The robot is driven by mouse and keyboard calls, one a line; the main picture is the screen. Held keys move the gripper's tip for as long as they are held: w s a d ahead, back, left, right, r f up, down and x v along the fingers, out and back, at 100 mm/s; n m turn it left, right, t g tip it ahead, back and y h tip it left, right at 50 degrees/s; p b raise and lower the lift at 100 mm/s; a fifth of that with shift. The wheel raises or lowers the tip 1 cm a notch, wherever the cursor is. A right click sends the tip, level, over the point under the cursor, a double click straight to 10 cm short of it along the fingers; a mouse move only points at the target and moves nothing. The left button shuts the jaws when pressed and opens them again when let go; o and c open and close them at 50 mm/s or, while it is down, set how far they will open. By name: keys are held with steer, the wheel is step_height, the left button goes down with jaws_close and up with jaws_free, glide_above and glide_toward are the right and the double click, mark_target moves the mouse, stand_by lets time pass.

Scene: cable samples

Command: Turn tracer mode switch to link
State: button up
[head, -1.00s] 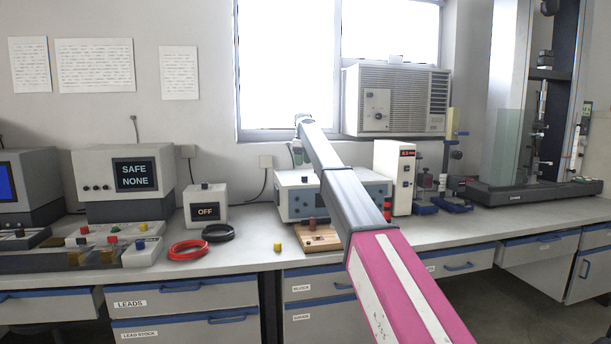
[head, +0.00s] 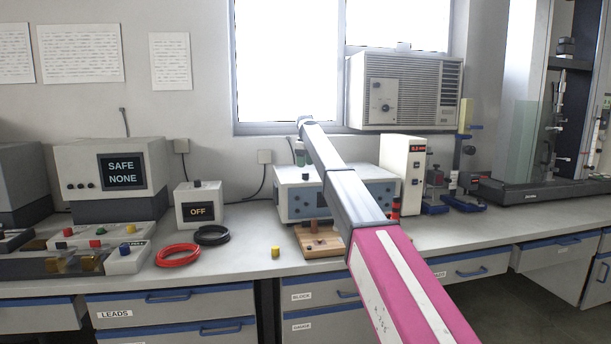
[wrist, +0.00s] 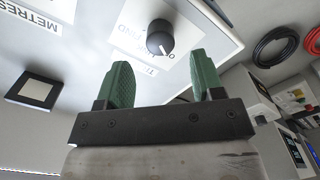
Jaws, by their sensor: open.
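The switch is a round black knob (wrist: 160,40) on a white-grey panel in the wrist view. A white mark on it points down and right, towards a partly hidden label starting with "O". Another label reads "FIND"; a third is cut off. My gripper (wrist: 160,68) is open, its two green fingers either side of the knob's line, with the knob apart beyond the fingertips. In the head view my gripper (head: 300,155) is small, over the left end of a grey-blue box (head: 345,205), partly hidden by my arm.
A box reading "OFF" (head: 201,211), a red cable coil (head: 177,258) and a black coil (head: 212,243) are to the left. A wooden block board (head: 322,247) lies in front of the grey-blue box. A display unit (head: 402,172) stands to its right.

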mark_target(305, 173)
step_height(305, 173, down, 6)
steer(key=shift+r, duration=0.15)
steer(key=shift+c, duration=0.2)
steer(key=c, duration=0.9)
steer(key=shift+m, duration=0.4)
steer(key=m, duration=0.5)
steer(key=shift+m, duration=0.3)
steer(key=m, duration=0.5)
steer(key=shift+m, duration=0.3)
